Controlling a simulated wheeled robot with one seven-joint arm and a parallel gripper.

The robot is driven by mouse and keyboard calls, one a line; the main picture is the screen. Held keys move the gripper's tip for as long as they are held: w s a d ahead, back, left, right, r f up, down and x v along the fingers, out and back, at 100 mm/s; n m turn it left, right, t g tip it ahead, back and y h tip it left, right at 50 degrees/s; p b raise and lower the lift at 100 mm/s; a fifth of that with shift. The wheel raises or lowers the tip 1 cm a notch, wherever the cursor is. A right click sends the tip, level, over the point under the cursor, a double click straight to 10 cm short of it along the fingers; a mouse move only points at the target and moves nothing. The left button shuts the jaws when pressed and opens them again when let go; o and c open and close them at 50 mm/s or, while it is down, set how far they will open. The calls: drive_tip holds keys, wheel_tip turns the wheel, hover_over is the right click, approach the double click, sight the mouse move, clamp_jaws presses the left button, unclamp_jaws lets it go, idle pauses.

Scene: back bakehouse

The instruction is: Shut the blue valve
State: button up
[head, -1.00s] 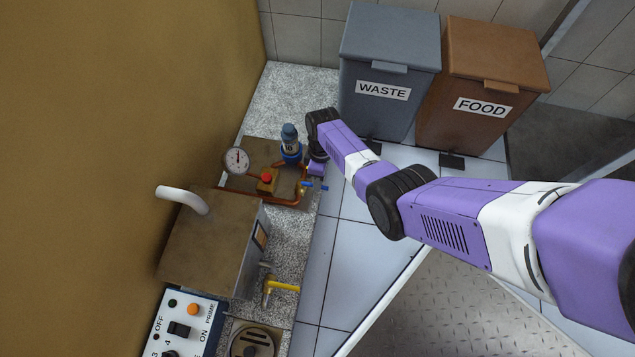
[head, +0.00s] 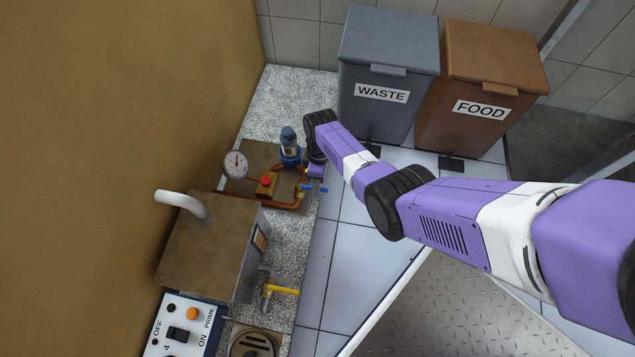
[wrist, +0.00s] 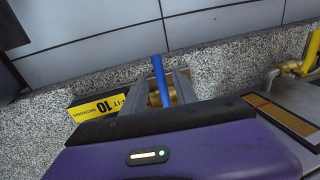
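The blue valve's lever (head: 314,188) sticks out to the right from brass and copper pipework near the counter's edge. In the wrist view the blue lever (wrist: 160,82) stands between the two grey fingers of my gripper (wrist: 158,86). The fingers are apart, with a gap showing on both sides of the lever, so my gripper is open around it. Brass fittings show behind the fingers. In the head view my gripper (head: 311,178) is small and partly hidden by my own wrist. I cannot tell whether a finger touches the lever.
A blue-grey filter (head: 289,147), a gauge (head: 236,164) and a red knob (head: 265,181) stand close by. A yellow-handled tap (head: 282,290) and a metal boiler box (head: 210,245) are nearer. Waste (head: 388,80) and food (head: 480,90) bins stand behind.

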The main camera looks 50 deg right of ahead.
wheel_tip(320, 180, up, 8)
drive_tip(key=d+p, duration=0.1)
drive_tip(key=p, duration=0.3)
drive_tip(key=shift+w+d+f+p, duration=0.15)
drive_tip(key=shift+w+p, duration=0.2)
drive_tip(key=shift+w, duration=0.05)
